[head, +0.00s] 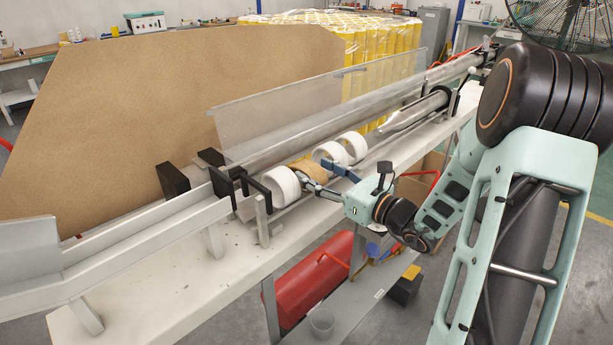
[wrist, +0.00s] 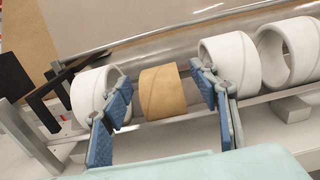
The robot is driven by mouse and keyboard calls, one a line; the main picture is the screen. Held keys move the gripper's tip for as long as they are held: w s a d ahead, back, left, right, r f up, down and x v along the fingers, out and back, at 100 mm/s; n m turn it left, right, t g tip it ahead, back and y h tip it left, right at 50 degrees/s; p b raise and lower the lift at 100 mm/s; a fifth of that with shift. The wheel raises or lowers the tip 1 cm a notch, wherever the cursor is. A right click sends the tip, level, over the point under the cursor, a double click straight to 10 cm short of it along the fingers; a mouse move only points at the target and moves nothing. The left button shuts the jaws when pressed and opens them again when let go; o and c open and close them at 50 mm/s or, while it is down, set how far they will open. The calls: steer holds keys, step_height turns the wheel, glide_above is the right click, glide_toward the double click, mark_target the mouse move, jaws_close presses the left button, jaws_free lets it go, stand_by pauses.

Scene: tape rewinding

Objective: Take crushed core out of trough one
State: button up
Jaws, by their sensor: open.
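A tan cardboard core (head: 309,169) lies in the trough among white cores. In the wrist view the tan core (wrist: 162,92) sits between my two finger pads, with a gap on each side. A crease line runs across its face; I cannot tell how far it is crushed. My gripper (head: 328,182) is open around it, and in the wrist view my gripper (wrist: 163,100) shows blue pads apart. The trough (wrist: 180,122) shows as a pale rail under the cores. One white core (wrist: 90,94) is left of the tan one and another (wrist: 228,62) is right.
A third white core (wrist: 288,50) lies further right. Black brackets (head: 222,185) stand at the left end of the cores. A clear guard (head: 320,100) and a large brown board (head: 170,100) rise behind. A red container (head: 315,280) sits below the bench.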

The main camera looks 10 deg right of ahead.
mark_target(307, 167)
steer(key=x, duration=0.3)
steer(key=shift+w+a, duration=0.25)
steer(key=shift+w, duration=0.05)
steer(key=c, duration=1.2)
steer(key=shift+c, duration=0.2)
